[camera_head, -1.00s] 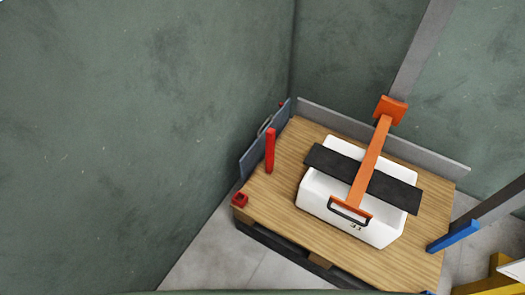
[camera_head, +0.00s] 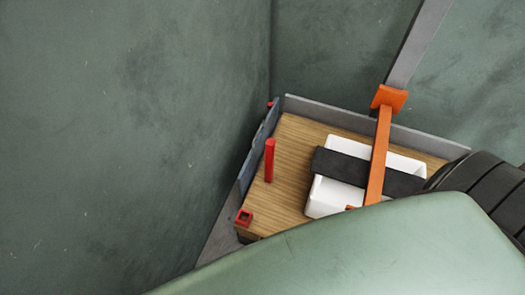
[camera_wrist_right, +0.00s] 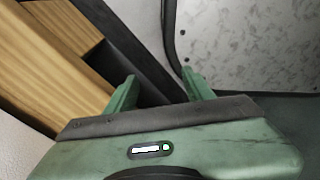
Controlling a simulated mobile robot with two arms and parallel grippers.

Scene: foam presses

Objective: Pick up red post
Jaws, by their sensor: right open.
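The red post (camera_head: 269,160) stands upright on the left part of the wooden table top (camera_head: 292,180) in the head view. My right gripper (camera_wrist_right: 158,85) shows in the right wrist view with its two green fingers apart and nothing between them. Wood-coloured surfaces lie at the left of that view, and the red post does not show there. My green arm covers the lower right of the head view and hides the table's front right part. The right fingertips do not show in the head view, and my left gripper shows in neither view.
A small red square socket (camera_head: 244,217) sits at the table's front left corner. A blue-grey panel (camera_head: 258,150) and green walls close in the left.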

